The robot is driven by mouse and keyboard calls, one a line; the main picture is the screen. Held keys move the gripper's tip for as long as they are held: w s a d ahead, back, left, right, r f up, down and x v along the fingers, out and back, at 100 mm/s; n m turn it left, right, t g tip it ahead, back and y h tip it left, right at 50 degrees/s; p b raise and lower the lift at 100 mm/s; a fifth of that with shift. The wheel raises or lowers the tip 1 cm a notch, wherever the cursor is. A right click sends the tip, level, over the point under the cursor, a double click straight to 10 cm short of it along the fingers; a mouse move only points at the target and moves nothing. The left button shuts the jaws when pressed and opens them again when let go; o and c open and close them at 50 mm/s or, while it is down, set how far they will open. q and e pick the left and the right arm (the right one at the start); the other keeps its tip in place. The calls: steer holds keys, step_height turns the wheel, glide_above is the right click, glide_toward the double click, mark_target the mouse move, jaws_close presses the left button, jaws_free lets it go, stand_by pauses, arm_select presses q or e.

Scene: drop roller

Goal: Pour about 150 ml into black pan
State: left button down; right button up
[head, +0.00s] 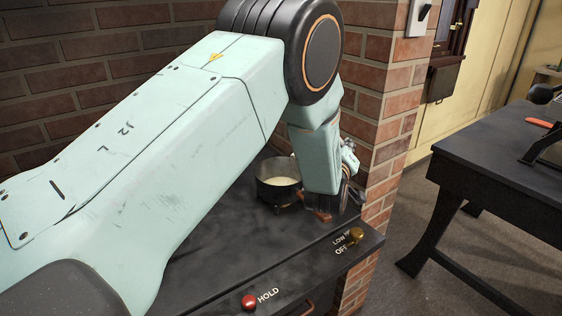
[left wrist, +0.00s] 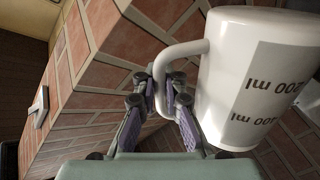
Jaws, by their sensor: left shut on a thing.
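The black pan (head: 279,193) stands on the dark stove top, with pale liquid (head: 280,181) inside. A brown piece (head: 322,215), perhaps its handle, shows below my wrist. My left gripper (left wrist: 168,88) is shut on the handle of a white measuring jug (left wrist: 228,75) in the left wrist view. The jug carries ml marks that appear upside down there. I cannot tell from this how far the jug is tilted, or see its contents. In the head view my left arm hides the jug and most of the gripper, right beside the pan. My right gripper is out of view.
The stove top (head: 215,245) has a red HOLD button (head: 249,302) and a brass knob (head: 356,235) marked LOW and OFF on its front. A brick wall (head: 350,115) closes it in behind. A dark table (head: 505,165) stands apart on the right.

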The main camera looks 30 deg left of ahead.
arm_select(q)
steer(key=shift+a+r, duration=0.15)
steer(key=shift+r, duration=0.2)
steer(key=shift+n, duration=0.3)
steer(key=shift+a, duration=0.1)
steer(key=shift+s+r, duration=0.1)
steer(key=shift+a+n, duration=0.1)
steer(key=shift+n, duration=0.2)
steer(key=shift+a, duration=0.1)
steer(key=shift+a+r+n, duration=0.1)
steer(key=shift+n, duration=0.2)
stand_by(0.4)
steer(key=shift+a+r+n+p, duration=0.4)
steer(key=shift+r+n+p, duration=0.05)
steer(key=shift+r+n, duration=0.1)
stand_by(1.2)
